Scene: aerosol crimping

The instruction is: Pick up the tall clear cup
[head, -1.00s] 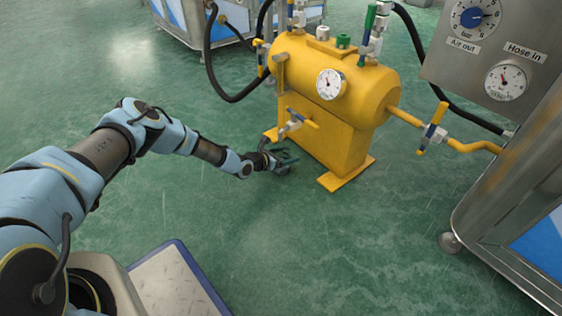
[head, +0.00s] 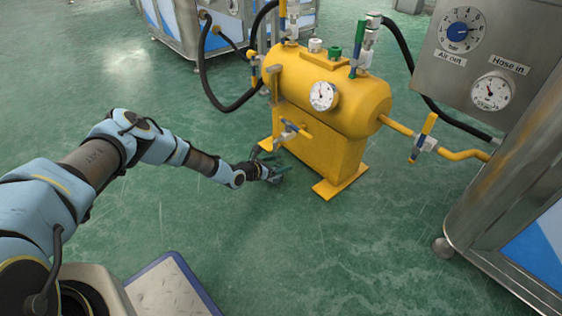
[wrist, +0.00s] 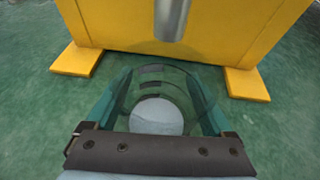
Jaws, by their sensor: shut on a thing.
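My gripper (head: 272,172) is low in front of the yellow tank in the head view. In the wrist view my gripper (wrist: 158,98) has its teal fingers on both sides of a clear see-through cup (wrist: 158,72), shut on it. The cup's round rim and a pale disc at its bottom show between the fingers. Dark bands show through its wall. A metal spout (wrist: 172,18) on the tank points down just beyond the cup's far rim. In the head view the cup is too small and see-through to make out.
The yellow tank (head: 330,90) stands on two feet right beyond my gripper. A yellow pipe with a valve (head: 423,140) runs from it to a steel cabinet (head: 500,190) at the right. Black hoses hang behind. The green floor (head: 330,260) in front is clear.

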